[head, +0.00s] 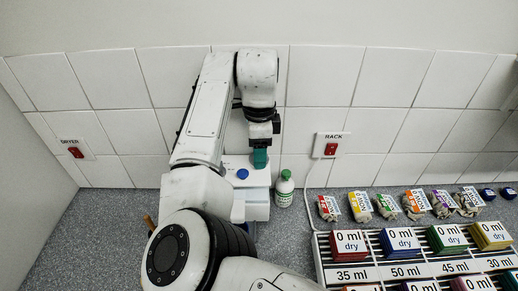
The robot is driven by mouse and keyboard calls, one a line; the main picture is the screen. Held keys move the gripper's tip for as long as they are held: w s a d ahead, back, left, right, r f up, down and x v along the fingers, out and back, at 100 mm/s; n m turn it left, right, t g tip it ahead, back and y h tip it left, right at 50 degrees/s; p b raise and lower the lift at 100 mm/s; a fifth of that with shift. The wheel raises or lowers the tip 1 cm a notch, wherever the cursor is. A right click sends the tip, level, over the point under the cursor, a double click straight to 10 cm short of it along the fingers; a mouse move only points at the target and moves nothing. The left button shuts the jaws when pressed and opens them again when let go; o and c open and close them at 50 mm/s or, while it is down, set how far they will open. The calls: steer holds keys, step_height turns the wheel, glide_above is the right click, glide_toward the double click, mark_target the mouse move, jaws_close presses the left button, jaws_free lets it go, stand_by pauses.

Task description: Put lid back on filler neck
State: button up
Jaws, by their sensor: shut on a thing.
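My gripper (262,146) points down above the right part of a white appliance (256,212) by the back wall. It is shut on a teal, block-shaped piece (260,158), which appears to be the lid; its underside is hard to make out. The teal piece is over or at the top of the appliance; I cannot tell whether it touches. A round blue cap or knob (242,173) sits on the appliance top, just left of the teal piece. The filler neck cannot be made out and may be hidden under the teal piece.
Wall switches marked DRYER (75,149) and RACK (331,146) flank my arm.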

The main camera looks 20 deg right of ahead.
steer(key=o, duration=1.1)
steer(key=shift+o, duration=0.3)
steer(key=shift+o, duration=0.7)
steer(key=shift+r, duration=0.1)
steer(key=shift+w+r+p, duration=0.1)
steer(key=shift+r+p, duration=1.5)
steer(key=shift+r, duration=0.75)
steer(key=shift+c, duration=0.2)
steer(key=shift+r, duration=1.25)
